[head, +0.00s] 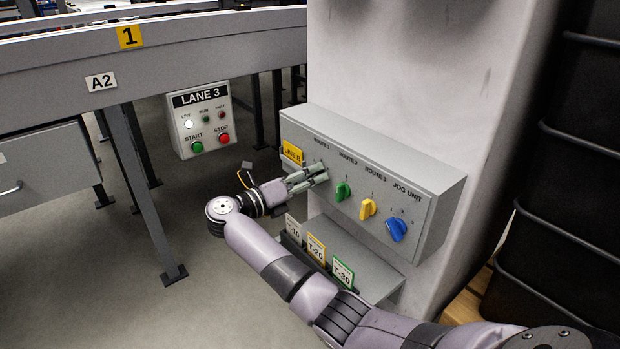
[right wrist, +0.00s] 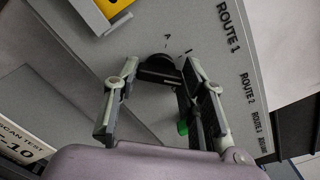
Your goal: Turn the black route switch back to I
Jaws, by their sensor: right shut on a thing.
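The grey control box (head: 430,172) on the white column carries a row of switches labelled ROUTE 1, ROUTE 2, ROUTE 3 and JOG UNIT. My right gripper (head: 318,174) is at the leftmost switch, under ROUTE 1, and hides it in the head view. In the right wrist view the black route switch (right wrist: 158,70) sits between the fingers of my right gripper (right wrist: 160,76), which are shut on it. Small marks show on the panel beside it, but the switch's exact position is hard to read. My left gripper is not in view.
To the right are green (head: 342,191), yellow (head: 367,209) and blue (head: 396,230) switches. A yellow label (head: 292,153) is at the box's left. Below stand tags T-10, T-20 and T-30 (head: 342,272). A LANE 3 panel (head: 200,120) and conveyor (head: 60,70) are left.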

